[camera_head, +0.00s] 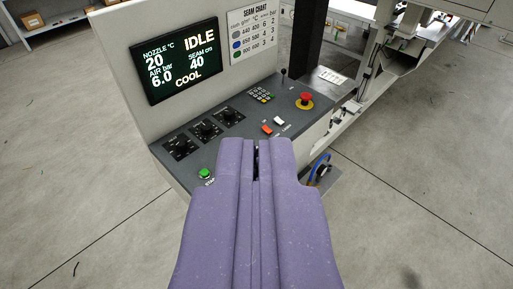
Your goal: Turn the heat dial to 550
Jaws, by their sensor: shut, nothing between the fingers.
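Three black dials sit in a slanting row on the dark sloped control panel (232,140): a near left dial (180,146), a middle dial (206,130) and a far right dial (230,115). Their labels are too small to read, so I cannot tell which is the heat dial. The display (181,60) reads IDLE, nozzle 20 °C, air 6.0 bar, seam 40 cm and COOL. My purple gripper (257,146) is shut and empty. Its tips show in front of the panel's near edge, to the right of the dials and apart from them. It hides part of that edge.
A green button (205,173) is at the panel's near left. Red and white switches (273,125), a keypad (262,95), a small lever (283,76) and a red emergency stop (305,99) lie farther right. A seam chart (252,37) hangs behind. Open floor (80,190) lies left.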

